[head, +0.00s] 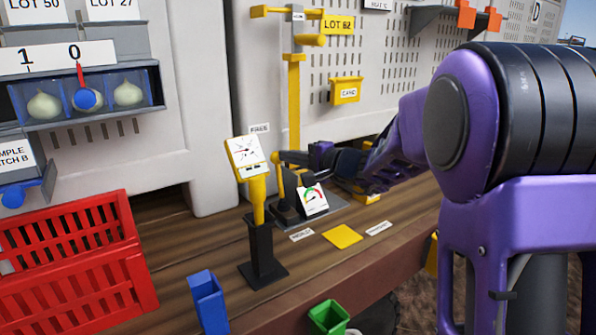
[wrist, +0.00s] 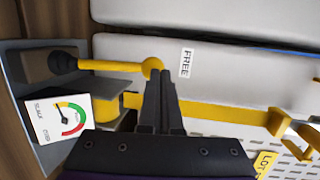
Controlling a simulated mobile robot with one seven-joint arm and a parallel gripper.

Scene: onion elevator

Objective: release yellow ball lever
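The yellow ball lever is a yellow rod with a ball end. In the wrist view its ball (wrist: 152,66) is at the tips of my gripper (wrist: 161,74), and its rod runs left to a dark base. The two fingers lie side by side with no clear gap. The ball shows just beyond and left of the tips; I cannot tell if they touch. In the head view the lever (head: 280,185) stands nearly upright, and my gripper (head: 284,156) reaches its top from the right. A white FREE label (wrist: 186,63) is on the wall beyond the ball.
A dial gauge (head: 313,199) stands right beside the lever. Another gauge on a yellow post (head: 257,195) stands in front to the left. A tall yellow column (head: 294,105) rises behind. A red crate (head: 75,265), blue bin (head: 208,300) and green bin (head: 328,318) are nearer.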

